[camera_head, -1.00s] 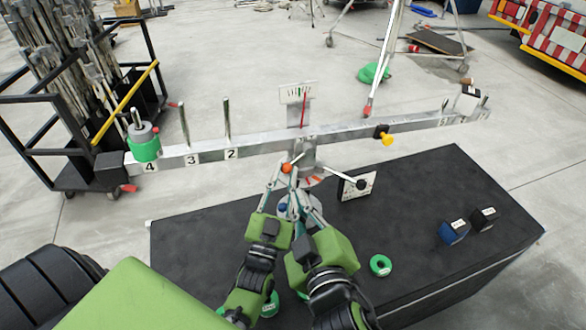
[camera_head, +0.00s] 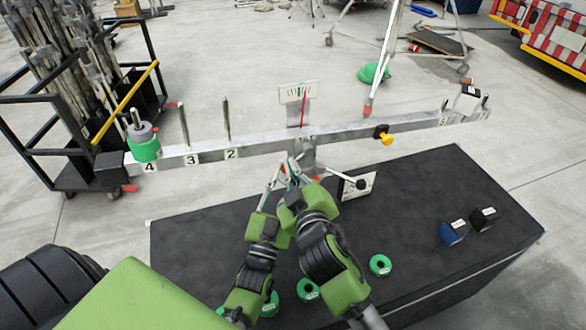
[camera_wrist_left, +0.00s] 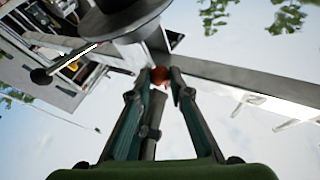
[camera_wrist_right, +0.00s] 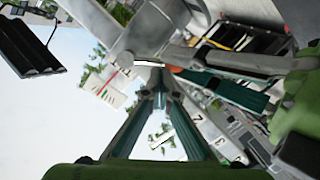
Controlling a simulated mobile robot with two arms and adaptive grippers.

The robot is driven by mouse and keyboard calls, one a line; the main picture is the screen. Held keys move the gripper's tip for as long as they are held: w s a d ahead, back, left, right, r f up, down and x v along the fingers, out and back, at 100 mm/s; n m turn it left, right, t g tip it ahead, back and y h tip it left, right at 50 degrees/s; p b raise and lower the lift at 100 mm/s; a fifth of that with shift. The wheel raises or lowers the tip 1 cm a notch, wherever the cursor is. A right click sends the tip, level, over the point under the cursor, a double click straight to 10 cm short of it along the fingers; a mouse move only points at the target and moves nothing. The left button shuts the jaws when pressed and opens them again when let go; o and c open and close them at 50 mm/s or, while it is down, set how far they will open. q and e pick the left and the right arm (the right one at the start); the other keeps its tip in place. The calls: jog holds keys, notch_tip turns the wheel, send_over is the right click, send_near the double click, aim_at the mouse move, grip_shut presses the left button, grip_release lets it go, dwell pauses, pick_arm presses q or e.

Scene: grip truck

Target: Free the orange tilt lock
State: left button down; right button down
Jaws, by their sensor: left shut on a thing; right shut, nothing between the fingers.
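The orange tilt lock (camera_wrist_left: 160,75) is a round orange knob at the beam's post. In the left wrist view it sits between the fingertips of my left gripper (camera_wrist_left: 164,78), which is shut on it. A bit of it shows at the left finger ends in the right wrist view (camera_wrist_right: 176,69). In the head view my arms hide it. My right gripper (camera_wrist_right: 160,88) is shut and empty, close beside the post and the left fingers. In the head view both grippers meet in front of the post (camera_head: 302,150). The numbered balance beam (camera_head: 260,143) slopes up to the right.
A green-based weight (camera_head: 144,147) stands at the beam's left end; a yellow knob (camera_head: 387,138) is right of centre. A black-knobbed lever (camera_head: 361,184) sticks out right of the post. Green rings (camera_head: 380,265) and blue (camera_head: 454,232) and black (camera_head: 484,218) blocks lie on the dark table (camera_head: 420,190).

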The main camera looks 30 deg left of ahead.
pick_arm(q)
jog(key=shift+r, duration=0.1)
pick_arm(e)
jog(key=shift+w+f, duration=0.15)
jog(key=shift+w+d+f, duration=0.1)
jog(key=shift+w+f, duration=0.25)
jog(key=shift+f, duration=0.15)
pick_arm(q)
jog(key=c, duration=1.9)
grip_release()
